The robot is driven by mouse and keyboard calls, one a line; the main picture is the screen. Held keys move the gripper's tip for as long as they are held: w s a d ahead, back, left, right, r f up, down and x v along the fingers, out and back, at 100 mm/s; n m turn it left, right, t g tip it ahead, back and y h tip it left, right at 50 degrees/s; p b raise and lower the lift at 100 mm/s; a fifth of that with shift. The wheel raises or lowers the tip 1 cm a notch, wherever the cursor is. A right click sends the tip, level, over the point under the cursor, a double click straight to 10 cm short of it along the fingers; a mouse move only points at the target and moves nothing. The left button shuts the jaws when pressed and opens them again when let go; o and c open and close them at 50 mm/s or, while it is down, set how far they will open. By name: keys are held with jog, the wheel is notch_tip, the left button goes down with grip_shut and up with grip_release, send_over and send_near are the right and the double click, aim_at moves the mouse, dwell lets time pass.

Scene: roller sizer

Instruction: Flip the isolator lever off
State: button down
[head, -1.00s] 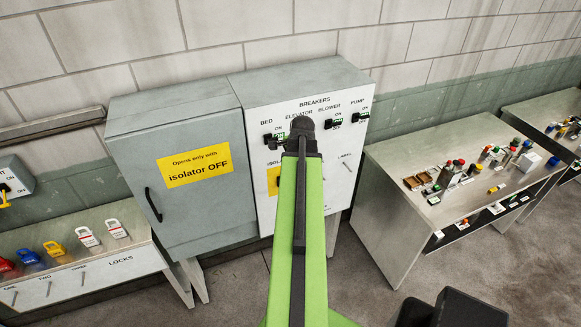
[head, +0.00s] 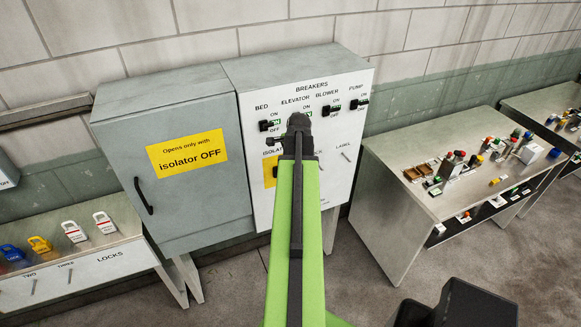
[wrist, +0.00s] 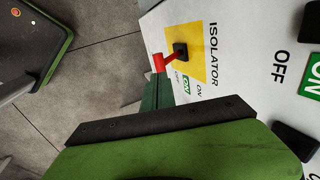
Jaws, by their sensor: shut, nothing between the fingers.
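The isolator lever has a red handle (wrist: 159,63) and a black pivot on a yellow plate (wrist: 194,70), beside the word ISOLATOR in the wrist view. A small green ON marker (wrist: 185,84) shows beside it. My gripper (wrist: 157,86) is shut and empty, its dark green fingertips right by the end of the red handle. I cannot tell whether they touch. In the head view, part of the yellow plate (head: 269,172) shows on the white breaker panel (head: 325,185); my arm hides the lever and my gripper there.
Breaker switches, including BED (head: 265,126) and PUMP (head: 361,104), line the panel above. A grey cabinet (head: 185,205) marked "Opens only with isolator OFF" is shut on the left. A locks bench (head: 125,270) stands far left, and a cluttered table (head: 400,185) at right.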

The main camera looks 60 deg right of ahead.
jog(key=b+x, duration=0.3)
jog(key=x, duration=0.2)
jog(key=shift+w+f+b, duration=0.15)
jog(key=shift+f+b, duration=0.1)
jog(key=shift+b, duration=0.05)
